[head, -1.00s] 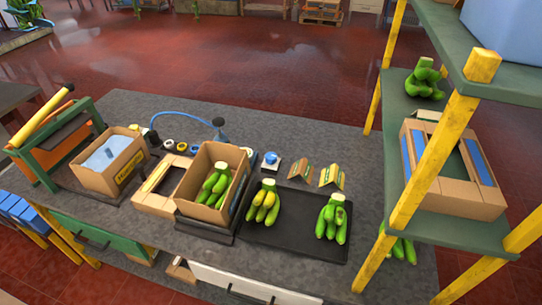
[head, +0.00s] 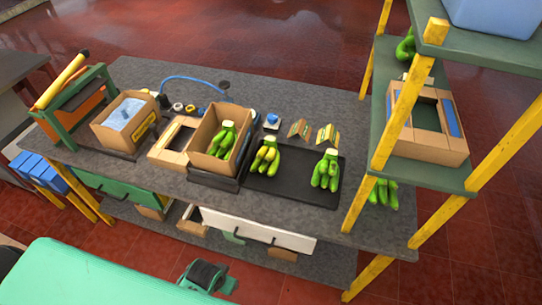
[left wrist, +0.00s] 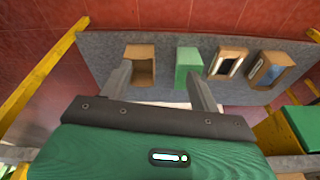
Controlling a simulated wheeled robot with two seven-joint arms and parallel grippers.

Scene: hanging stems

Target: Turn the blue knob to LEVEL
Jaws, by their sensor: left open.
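The blue knob (head: 272,117) sits on a small pale plate on the grey bench top, behind the black tray, in the head view. It is too small there to read any LEVEL mark or its angle. The left wrist view does not show it. My left gripper (left wrist: 158,74) shows in the left wrist view with its two grey fingers wide apart and nothing between them. Beyond the fingers is a grey surface with boxes, apart from them. I cannot make out the left gripper for sure in the head view. My right gripper is not in view.
A cardboard box (head: 238,113) with green bananas stands left of the knob. Banana bunches lie on the black tray (head: 292,189) in front. Two folded cards (head: 326,134) are to its right. A shelf rack with yellow posts (head: 402,108) stands at right.

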